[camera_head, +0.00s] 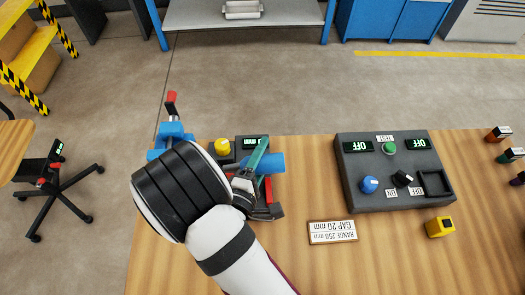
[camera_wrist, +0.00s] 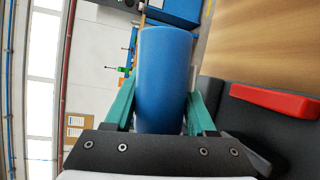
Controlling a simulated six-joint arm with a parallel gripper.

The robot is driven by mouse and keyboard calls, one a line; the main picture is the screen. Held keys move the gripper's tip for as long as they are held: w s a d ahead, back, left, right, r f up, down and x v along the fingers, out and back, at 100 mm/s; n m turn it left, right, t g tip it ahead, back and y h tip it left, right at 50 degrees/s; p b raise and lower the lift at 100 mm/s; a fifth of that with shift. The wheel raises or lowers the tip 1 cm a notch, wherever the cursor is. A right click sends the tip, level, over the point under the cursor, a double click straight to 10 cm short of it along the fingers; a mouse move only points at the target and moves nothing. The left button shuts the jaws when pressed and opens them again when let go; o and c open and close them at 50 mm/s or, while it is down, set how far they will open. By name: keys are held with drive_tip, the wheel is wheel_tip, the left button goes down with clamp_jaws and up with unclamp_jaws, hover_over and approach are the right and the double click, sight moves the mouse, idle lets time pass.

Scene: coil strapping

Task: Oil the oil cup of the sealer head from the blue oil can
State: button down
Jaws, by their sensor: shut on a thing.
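The blue oil can (camera_head: 272,164) is a plain blue cylinder. My gripper (camera_head: 260,160) is shut on it, and it lies sideways, held above the left part of the bench. In the wrist view the can (camera_wrist: 163,75) sits between the two teal fingers of the gripper (camera_wrist: 162,110). A dark device with red parts (camera_head: 268,190), which may be the sealer head, is partly hidden under my gripper. A dark body with a red bar (camera_wrist: 275,100) shows at the right of the wrist view. I cannot make out the oil cup.
A yellow knob (camera_head: 222,146) and a small display box (camera_head: 252,142) stand behind my gripper. A blue fixture with a red-tipped handle (camera_head: 172,130) is at the left edge. A control panel (camera_head: 395,200), a label plate (camera_head: 333,232) and a yellow block (camera_head: 440,227) are to the right.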

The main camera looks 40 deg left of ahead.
drive_tip(key=shift+f, duration=0.1)
drive_tip(key=shift+f+m, duration=0.2)
drive_tip(key=shift+m, duration=0.1)
wheel_tip(320, 180, up, 9)
idle(0.4)
drive_tip(key=m+g, duration=0.1)
drive_tip(key=m, duration=0.1)
drive_tip(key=m+g, duration=0.1)
drive_tip(key=shift+s+a+f+m+g+y, duration=0.15)
drive_tip(key=shift+f+m+g+y, duration=0.15)
drive_tip(key=shift+y, duration=0.1)
